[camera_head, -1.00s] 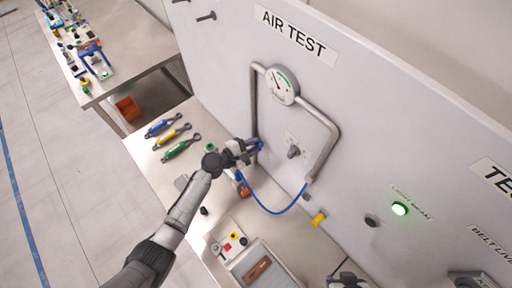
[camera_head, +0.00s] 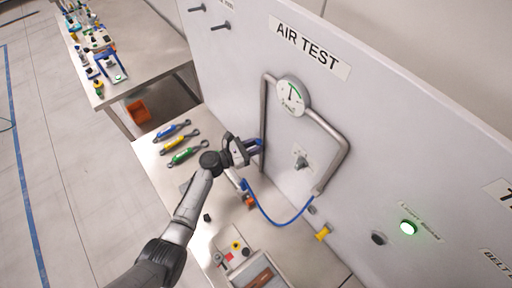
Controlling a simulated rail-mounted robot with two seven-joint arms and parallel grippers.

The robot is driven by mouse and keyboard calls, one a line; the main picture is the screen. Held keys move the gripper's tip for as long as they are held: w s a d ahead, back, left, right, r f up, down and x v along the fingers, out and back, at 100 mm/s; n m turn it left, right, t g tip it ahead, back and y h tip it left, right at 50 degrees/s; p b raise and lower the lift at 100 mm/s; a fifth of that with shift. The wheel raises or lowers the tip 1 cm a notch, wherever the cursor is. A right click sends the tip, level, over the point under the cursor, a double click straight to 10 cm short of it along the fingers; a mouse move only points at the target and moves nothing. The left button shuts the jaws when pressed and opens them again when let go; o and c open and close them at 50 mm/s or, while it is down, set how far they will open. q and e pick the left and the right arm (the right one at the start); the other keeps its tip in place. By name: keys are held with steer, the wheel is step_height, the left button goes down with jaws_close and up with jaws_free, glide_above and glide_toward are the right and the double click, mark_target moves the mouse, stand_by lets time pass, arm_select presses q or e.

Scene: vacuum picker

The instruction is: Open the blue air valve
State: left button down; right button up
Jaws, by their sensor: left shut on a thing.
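The blue air valve handle (camera_head: 257,144) sits at the lower end of the left grey pipe (camera_head: 264,110) on the air test panel. My left gripper (camera_head: 248,147) is at the handle and shut on it; its fingers hide part of the handle and the valve body. The round white gauge (camera_head: 293,96) is above, on the pipe loop, with its dark needle pointing roughly upward. A blue hose (camera_head: 270,219) curves below the valve to the foot of the right pipe. My right gripper is out of view.
Blue, yellow and green-handled tools (camera_head: 184,153) lie on the bench left of the gripper. A knob (camera_head: 301,162) sits inside the pipe loop. A yellow fitting (camera_head: 323,233) and a lit green lamp (camera_head: 408,228) are to the right. A tray (camera_head: 262,276) is at the front.

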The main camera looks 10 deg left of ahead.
arm_select(q)
steer(key=shift+w+a+n, duration=0.1)
steer(key=shift+a+n, duration=0.1)
steer(key=shift+n, duration=0.2)
steer(key=c, duration=1.1)
jaws_free()
steer(key=b+v, duration=0.2)
steer(key=v, duration=1.1)
steer(key=shift+s+a+f, duration=0.2)
steer(key=shift+s+a, duration=0.05)
steer(key=shift+a, duration=0.1)
steer(key=shift+m, duration=0.3)
